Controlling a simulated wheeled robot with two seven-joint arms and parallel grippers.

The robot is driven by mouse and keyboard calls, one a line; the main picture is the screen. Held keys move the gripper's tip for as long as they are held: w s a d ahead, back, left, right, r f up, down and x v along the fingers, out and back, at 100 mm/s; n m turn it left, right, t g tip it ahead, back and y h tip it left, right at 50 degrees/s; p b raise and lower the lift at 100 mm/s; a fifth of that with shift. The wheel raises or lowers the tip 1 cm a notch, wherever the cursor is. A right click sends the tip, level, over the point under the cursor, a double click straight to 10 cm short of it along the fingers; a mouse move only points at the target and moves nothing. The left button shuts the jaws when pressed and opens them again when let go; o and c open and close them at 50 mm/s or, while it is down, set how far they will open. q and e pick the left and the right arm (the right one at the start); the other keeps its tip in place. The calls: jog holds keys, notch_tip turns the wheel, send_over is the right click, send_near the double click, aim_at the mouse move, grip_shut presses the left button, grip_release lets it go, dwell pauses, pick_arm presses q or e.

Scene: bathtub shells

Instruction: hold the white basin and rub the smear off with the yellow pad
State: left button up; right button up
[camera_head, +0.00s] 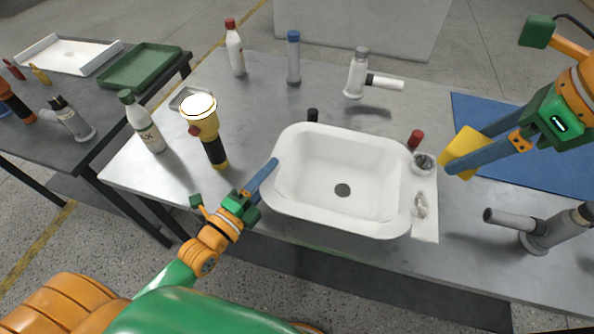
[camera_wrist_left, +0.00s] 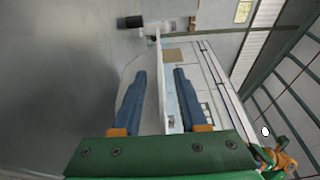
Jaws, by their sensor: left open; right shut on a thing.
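The white basin (camera_head: 300,205) stands on the grey metal table, with a dark round drain in its floor. I cannot make out a smear on it. My left gripper (camera_head: 270,168) is at the basin's left rim. In the left wrist view its blue fingers (camera_wrist_left: 160,76) are apart, with a thin pale edge, apparently the basin's rim, running between them. One finger is mostly hidden in the head view. My right gripper (camera_head: 474,158) is shut on the yellow pad (camera_head: 460,150), held in the air to the right of the basin.
A white strip (camera_head: 427,229) with small clear items lies along the basin's right side. A flashlight (camera_head: 208,130) and a white bottle (camera_head: 145,125) stand left of it. A grey pipe fitting (camera_head: 540,232) stands at the right, near a blue mat (camera_head: 490,108).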

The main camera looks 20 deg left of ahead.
pick_arm(q)
grip_shut()
dwell(1.3)
jog(key=shift+o, duration=0.2)
grip_release()
grip_shut()
dwell(1.0)
